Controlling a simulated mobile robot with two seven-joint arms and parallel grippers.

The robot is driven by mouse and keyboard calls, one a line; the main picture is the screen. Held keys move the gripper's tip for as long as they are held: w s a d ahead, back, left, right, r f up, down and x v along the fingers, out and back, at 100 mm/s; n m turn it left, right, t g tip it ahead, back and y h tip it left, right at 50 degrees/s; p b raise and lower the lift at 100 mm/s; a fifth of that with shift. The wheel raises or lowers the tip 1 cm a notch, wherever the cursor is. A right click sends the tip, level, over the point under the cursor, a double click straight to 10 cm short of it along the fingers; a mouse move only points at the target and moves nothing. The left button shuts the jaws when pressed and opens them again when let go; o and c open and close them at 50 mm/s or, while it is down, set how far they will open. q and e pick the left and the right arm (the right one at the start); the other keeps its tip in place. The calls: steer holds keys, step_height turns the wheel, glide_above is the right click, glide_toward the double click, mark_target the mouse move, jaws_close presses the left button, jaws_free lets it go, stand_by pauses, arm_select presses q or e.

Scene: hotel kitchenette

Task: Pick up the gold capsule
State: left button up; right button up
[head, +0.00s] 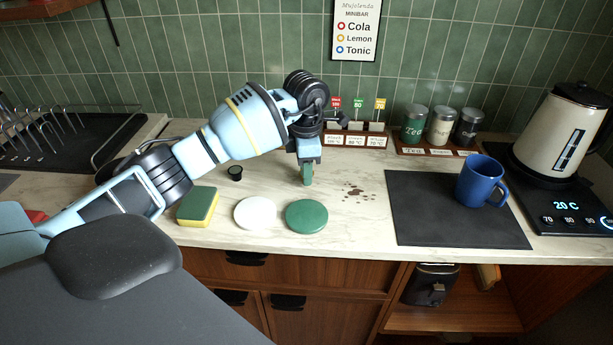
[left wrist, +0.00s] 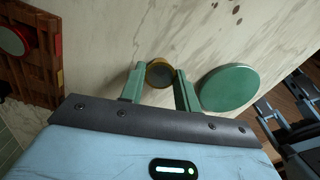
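In the head view my left gripper (head: 307,178) points down at the counter behind the green disc. The capsule is hidden there by the fingers. I cannot tell whether it is clear of the counter.
A green disc (head: 307,215), a white disc (head: 255,213), a sponge (head: 198,207) and a dark capsule (head: 235,173) lie nearby. Behind stands a labelled capsule rack (head: 352,139). Brown stains (head: 356,191) mark the counter. A blue mug (head: 478,182) stands on a dark mat (head: 430,215) at right.

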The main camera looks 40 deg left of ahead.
arm_select(q)
steer(key=c, duration=0.3)
arm_select(e)
steer(key=shift+s+f, duration=0.1)
steer(key=shift+s, duration=0.2)
arm_select(q)
steer(key=shift+r, duration=0.15)
steer(key=shift+c, duration=0.2)
steer(key=shift+r, duration=0.5)
step_height(320, 180, up, 2)
steer(key=shift+r, duration=0.2)
steer(key=s+d, duration=0.3)
steer(key=s, duration=0.1)
steer(key=s+d+r, duration=0.1)
steer(key=s+d, duration=0.2)
steer(key=s, duration=0.1)
steer(key=s+d, duration=0.4)
steer(key=shift+s+r, duration=0.15)
steer(key=shift+s, duration=0.05)
arm_select(e)
steer(key=shift+f, duration=0.2)
steer(key=shift+w, duration=0.15)
